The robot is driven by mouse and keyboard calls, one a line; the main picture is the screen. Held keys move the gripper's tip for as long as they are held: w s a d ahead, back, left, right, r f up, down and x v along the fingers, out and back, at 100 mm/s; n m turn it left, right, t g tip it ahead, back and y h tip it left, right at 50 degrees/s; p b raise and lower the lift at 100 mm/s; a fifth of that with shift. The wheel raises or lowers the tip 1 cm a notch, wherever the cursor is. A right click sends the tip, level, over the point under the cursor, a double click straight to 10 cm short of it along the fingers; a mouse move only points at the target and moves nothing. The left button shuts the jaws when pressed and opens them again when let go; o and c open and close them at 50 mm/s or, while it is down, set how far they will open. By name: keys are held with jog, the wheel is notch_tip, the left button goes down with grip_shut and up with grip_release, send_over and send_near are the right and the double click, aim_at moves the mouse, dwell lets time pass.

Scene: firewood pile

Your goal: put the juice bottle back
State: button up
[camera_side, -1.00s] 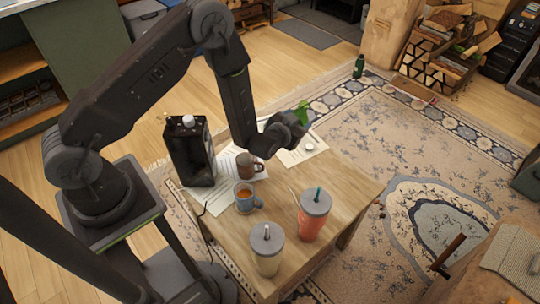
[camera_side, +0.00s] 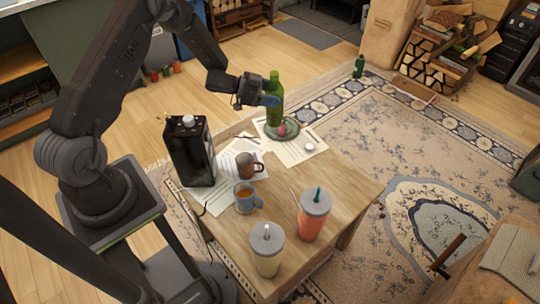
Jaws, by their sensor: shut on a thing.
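A tall green bottle (camera_side: 275,96), which I take as the juice bottle, stands upright near the far edge of the wooden table (camera_side: 345,190). My gripper (camera_side: 268,100) is shut on its side, coming in from the left. The bottle's base is at a dark round plate (camera_side: 267,132); I cannot tell whether it rests on it or hangs just above. A small pinkish-red thing (camera_side: 282,130) is on the plate, right beside the bottle's base.
A black box with a white cap (camera_side: 190,155), a brown mug (camera_side: 245,167), a blue mug (camera_side: 243,200), a red tumbler (camera_side: 313,215) and a cream tumbler (camera_side: 267,252) stand on the table. Papers (camera_side: 300,152) lie there. Another green bottle (camera_side: 359,67) stands on the floor.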

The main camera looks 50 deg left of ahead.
jog(key=s+a+f+m+g+h, duration=0.25)
jog(key=s+a, duration=0.45)
jog(key=a, duration=0.5)
jog(key=w+d+f, duration=0.4)
jog(key=f, duration=0.4)
jog(key=w+d+f, duration=0.4)
jog(key=f, duration=0.4)
jog(key=shift+d+f, duration=0.25)
jog(key=shift+d, duration=0.15)
jog(key=shift+f, duration=0.2)
jog(key=o, duration=1.1)
jog(key=shift+o, duration=0.2)
